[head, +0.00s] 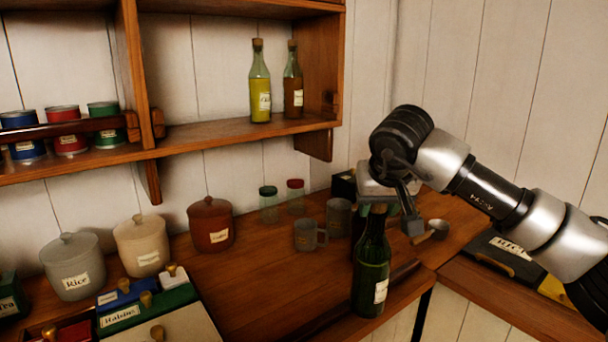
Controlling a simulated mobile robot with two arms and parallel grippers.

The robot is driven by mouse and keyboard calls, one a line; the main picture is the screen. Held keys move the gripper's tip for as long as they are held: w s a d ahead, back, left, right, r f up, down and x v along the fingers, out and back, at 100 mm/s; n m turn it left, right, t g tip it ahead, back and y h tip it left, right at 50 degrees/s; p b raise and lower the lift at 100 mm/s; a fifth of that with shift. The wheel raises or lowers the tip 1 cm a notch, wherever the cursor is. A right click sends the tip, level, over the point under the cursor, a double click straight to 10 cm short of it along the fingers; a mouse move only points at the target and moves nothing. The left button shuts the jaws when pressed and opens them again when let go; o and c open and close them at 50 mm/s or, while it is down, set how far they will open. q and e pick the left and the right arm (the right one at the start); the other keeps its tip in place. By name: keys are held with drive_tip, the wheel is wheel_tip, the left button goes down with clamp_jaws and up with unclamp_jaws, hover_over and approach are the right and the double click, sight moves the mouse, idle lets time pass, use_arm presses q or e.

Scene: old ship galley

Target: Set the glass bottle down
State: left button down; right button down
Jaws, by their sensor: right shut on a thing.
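A dark green glass bottle (371,272) with a pale label stands upright in the picture at the front edge of the wooden counter. My right gripper (392,205) is at the bottle's neck and shut on it, its arm coming in from the right. Whether the bottle's base touches the counter or hangs in front of its edge, I cannot tell. My left gripper is not in view.
Behind the bottle are two metal mugs (307,235) and two small jars (269,205). Lidded canisters (210,224) stand at the left. A shelf (225,133) above holds two bottles (260,85). A wooden spoon (433,231) lies right of the gripper. The counter's middle (260,275) is clear.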

drive_tip(key=s+d+f, duration=0.6)
drive_tip(key=s+f, duration=0.4)
drive_tip(key=f, duration=0.1)
drive_tip(key=shift+f, duration=0.2)
drive_tip(key=shift+s, duration=0.1)
